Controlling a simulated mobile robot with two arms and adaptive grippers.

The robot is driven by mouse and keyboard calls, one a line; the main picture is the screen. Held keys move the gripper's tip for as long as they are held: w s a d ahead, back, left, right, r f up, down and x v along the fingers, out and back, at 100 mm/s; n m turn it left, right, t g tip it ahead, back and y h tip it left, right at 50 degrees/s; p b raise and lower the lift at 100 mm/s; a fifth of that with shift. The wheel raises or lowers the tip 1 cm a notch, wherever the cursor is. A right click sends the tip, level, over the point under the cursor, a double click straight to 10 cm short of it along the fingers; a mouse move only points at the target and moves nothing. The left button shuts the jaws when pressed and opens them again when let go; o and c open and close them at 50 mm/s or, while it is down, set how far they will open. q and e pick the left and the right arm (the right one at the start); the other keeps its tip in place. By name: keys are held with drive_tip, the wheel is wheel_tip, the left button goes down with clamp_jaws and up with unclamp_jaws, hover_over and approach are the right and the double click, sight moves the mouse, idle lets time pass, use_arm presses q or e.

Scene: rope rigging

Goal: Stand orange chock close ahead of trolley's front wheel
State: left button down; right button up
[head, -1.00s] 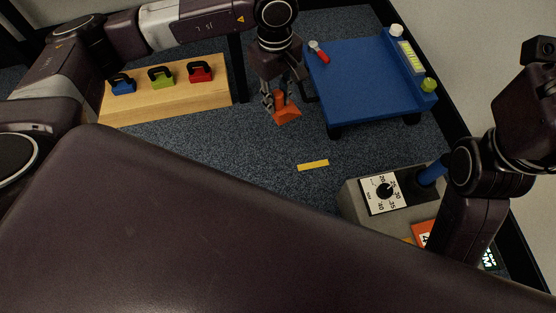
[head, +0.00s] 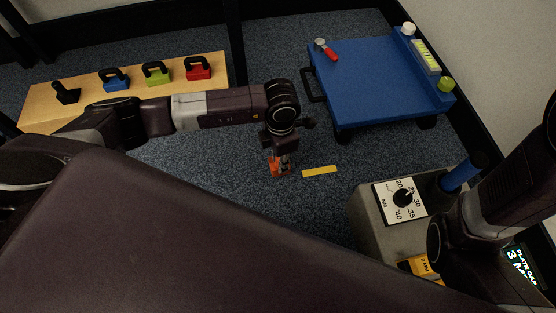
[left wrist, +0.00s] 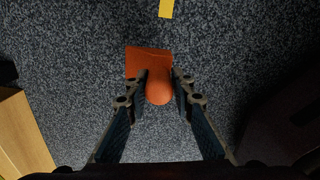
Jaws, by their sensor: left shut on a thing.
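The orange chock (head: 281,171) is a wedge with a rounded grip. It also shows in the left wrist view (left wrist: 150,62), with its grip between the fingers. My left gripper (head: 283,158) is shut on the chock and points down near the carpet; I cannot tell if the chock touches the floor. The blue trolley (head: 365,85) stands further back and to the right of the chock. Its near dark wheel (head: 343,136) shows under its front corner. My left gripper also shows in the left wrist view (left wrist: 160,80). My right gripper is not in view.
A yellow floor strip (head: 320,171) lies just right of the chock. A wooden bench (head: 45,105) at the left carries black, blue, green and red handled blocks. A grey cabinet with a dial (head: 376,222) stands at the right. Carpet between the strip and trolley is clear.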

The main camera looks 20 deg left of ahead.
use_arm(q)
drive_tip(key=shift+w+d+f+b, duration=0.25)
drive_tip(key=shift+d+f+b, duration=0.15)
drive_tip(key=shift+f+b, duration=0.3)
drive_tip(key=d+f+b, duration=0.1)
drive_tip(key=b, duration=0.1)
drive_tip(key=w+d+f+b, duration=0.1)
drive_tip(key=f, duration=0.1)
drive_tip(key=shift+w+f+b, duration=0.1)
drive_tip(key=shift+w+b, duration=0.1)
drive_tip(key=shift+b, duration=0.2)
drive_tip(key=shift+w+d, duration=0.25)
drive_tip(key=shift+d, duration=0.1)
drive_tip(key=shift+w+d+b, duration=0.25)
drive_tip(key=shift+w+d, duration=0.2)
drive_tip(key=shift+d, duration=0.2)
drive_tip(key=shift+w+d+b, duration=0.2)
drive_tip(key=shift+w+d, duration=0.2)
drive_tip(key=shift+d, duration=0.25)
drive_tip(key=c, duration=1.6)
unclamp_jaws()
wheel_tip(320, 180, up, 12)
drive_tip(key=shift+f, duration=0.1)
